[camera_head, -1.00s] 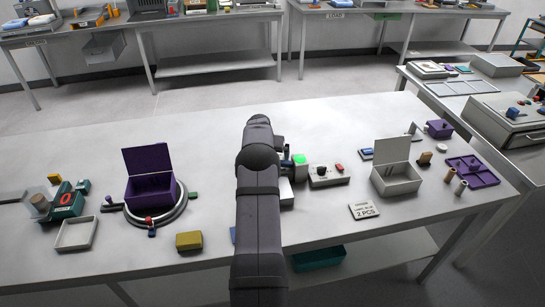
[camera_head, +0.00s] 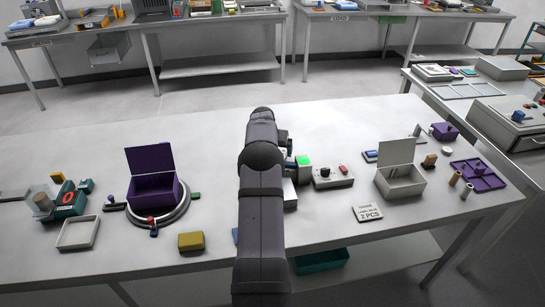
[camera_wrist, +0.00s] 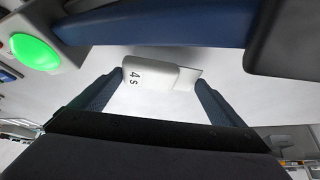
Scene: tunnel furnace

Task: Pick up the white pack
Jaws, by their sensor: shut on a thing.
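My gripper's two dark blue fingers show in the wrist view (camera_wrist: 155,100), standing apart with a plain white pack (camera_wrist: 155,108) between them. The pack's edges blend into the pale surface behind it. A white plate marked "4 s" (camera_wrist: 150,73) lies just beyond the fingertips; I cannot tell whether the pack touches it. In the head view my arm hides the gripper and the pack.
A green light (camera_head: 303,161) is close to the right of my arm and at upper left in the wrist view (camera_wrist: 36,52). A control box (camera_head: 333,177), open grey box (camera_head: 400,185), purple box (camera_head: 152,190) and yellow block (camera_head: 191,241) stand on the table. Its middle back is clear.

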